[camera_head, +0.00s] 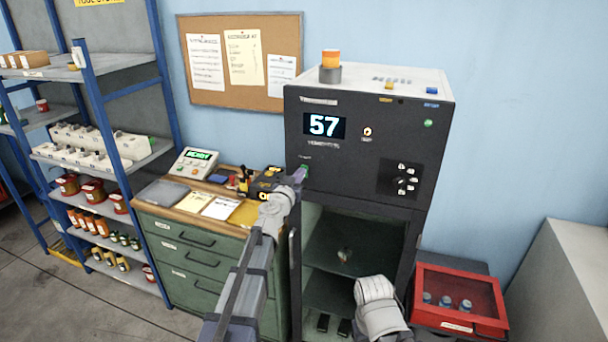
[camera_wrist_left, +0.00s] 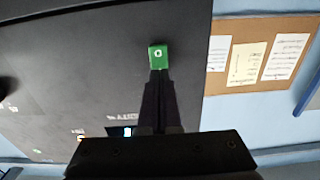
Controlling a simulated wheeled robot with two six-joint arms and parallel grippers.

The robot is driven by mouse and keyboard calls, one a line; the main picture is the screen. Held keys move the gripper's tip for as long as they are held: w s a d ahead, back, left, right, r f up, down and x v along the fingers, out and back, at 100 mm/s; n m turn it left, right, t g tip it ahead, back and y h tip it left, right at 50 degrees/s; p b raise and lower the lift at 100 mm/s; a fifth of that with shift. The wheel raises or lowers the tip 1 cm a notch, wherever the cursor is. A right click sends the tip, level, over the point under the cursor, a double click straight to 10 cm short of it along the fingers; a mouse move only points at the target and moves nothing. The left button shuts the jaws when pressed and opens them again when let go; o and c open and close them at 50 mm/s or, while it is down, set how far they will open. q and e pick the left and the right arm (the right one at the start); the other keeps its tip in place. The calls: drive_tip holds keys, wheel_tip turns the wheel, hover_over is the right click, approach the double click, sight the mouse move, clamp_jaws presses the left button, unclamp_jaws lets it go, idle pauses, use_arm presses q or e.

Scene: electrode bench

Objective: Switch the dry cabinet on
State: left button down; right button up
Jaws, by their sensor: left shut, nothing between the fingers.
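The dry cabinet (camera_head: 350,185) is a tall black box with a pale top and a lit display (camera_head: 324,125) reading 57. A green switch (camera_head: 304,170) sits at the left edge of its front; it shows clearly with a white mark in the left wrist view (camera_wrist_left: 158,54). My left gripper (camera_head: 299,176) is at this switch. In the left wrist view its fingers (camera_wrist_left: 159,76) are shut and empty, with their tips at the switch's edge; I cannot tell whether they touch it. Part of my right arm shows low in front of the cabinet, without its gripper.
An orange beacon (camera_head: 330,62) stands on the cabinet. Left of it is a green drawer unit (camera_head: 205,262) with a meter (camera_head: 195,162) and papers on top. A red case (camera_head: 462,298) with several jars is at the right. Blue-framed shelves (camera_head: 105,160) stand far left.

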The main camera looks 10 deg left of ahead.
use_arm(q)
drive_tip(key=s, duration=0.7)
drive_tip(key=shift+a, duration=0.45)
drive_tip(key=shift+s+d, duration=0.1)
drive_tip(key=s+d+f+m+g+h, duration=0.45)
drive_tip(key=s+d+f+g, duration=0.35)
drive_tip(key=s+d+f, duration=0.3)
drive_tip(key=s+a+f+n+g+y, duration=0.35)
drive_tip(key=s+f+g, duration=0.2)
drive_tip(key=s, duration=0.35)
drive_tip(key=s+a+f+n+g+y, duration=0.35)
drive_tip(key=s+f, duration=0.25)
drive_tip(key=s, duration=0.3)
drive_tip(key=s+d+f+m+b, duration=0.1)
drive_tip(key=s+d+m+b, duration=0.1)
drive_tip(key=d, duration=0.3)
drive_tip(key=s+d+f+m+g+y+b, duration=0.1)
drive_tip(key=s+d+f+m+b, duration=0.1)
drive_tip(key=d, duration=0.3)
drive_tip(key=shift+s+d+f+m, duration=0.15)
drive_tip(key=shift+s+d+m, duration=0.15)
drive_tip(key=shift+s+m, duration=0.15)
